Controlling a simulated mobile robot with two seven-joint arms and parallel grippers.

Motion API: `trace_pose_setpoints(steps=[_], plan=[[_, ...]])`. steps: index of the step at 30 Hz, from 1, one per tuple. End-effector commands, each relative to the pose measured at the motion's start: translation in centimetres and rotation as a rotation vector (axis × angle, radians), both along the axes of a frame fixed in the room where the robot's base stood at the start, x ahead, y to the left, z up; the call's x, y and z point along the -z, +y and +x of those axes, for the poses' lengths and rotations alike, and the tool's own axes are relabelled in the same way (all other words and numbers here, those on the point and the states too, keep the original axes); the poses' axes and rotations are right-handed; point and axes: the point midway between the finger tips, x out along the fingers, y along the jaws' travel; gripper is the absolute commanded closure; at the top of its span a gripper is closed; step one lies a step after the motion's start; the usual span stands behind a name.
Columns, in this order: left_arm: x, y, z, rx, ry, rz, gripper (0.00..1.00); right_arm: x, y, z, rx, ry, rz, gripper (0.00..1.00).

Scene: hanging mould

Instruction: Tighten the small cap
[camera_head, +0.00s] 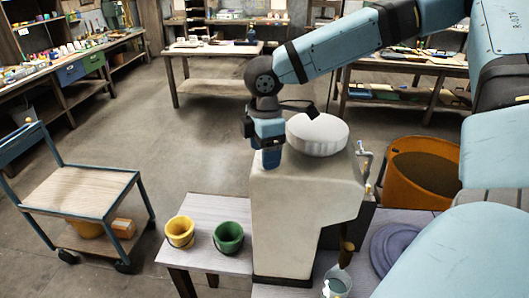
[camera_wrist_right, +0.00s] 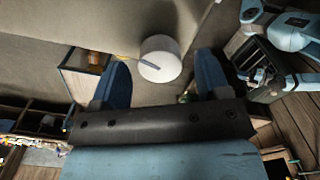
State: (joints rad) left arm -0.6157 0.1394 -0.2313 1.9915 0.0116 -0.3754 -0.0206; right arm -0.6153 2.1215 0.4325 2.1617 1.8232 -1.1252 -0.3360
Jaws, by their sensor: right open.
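The mould (camera_head: 305,205) is a pale, blocky body standing in the middle of the head view. A wide white ribbed cap (camera_head: 317,136) sits on its top. My right gripper (camera_head: 270,160) is open and points down, in front of the mould's upper left side. In the right wrist view its two blue fingers (camera_wrist_right: 160,82) are spread apart. I cannot tell whether this is the small cap or the wide one. My left gripper is not clearly seen.
A yellow bucket (camera_head: 180,232) and a green bucket (camera_head: 228,238) stand on a low table left of the mould. An orange tub (camera_head: 400,175) stands to the right. A cart (camera_head: 75,190) stands further left. Open floor lies behind the mould.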

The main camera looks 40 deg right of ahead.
Motion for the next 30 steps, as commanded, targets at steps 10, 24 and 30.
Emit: trace_pose_setpoints(steps=[10,24,30], plan=[[-0.15,-0.11,0.04,0.0,-0.003,-0.002,1.0,1.09,0.0,-0.02,-0.001,0.0,0.0,0.3],[-0.15,-0.13,0.04,0.0,-0.003,-0.002,1.0,1.04,0.0,-0.02,0.003,0.0,0.0,0.8],[-0.35,-0.12,0.03,0.0,-0.002,-0.002,1.0,0.98,0.02,-0.01,0.045,0.0,0.0,0.8]])
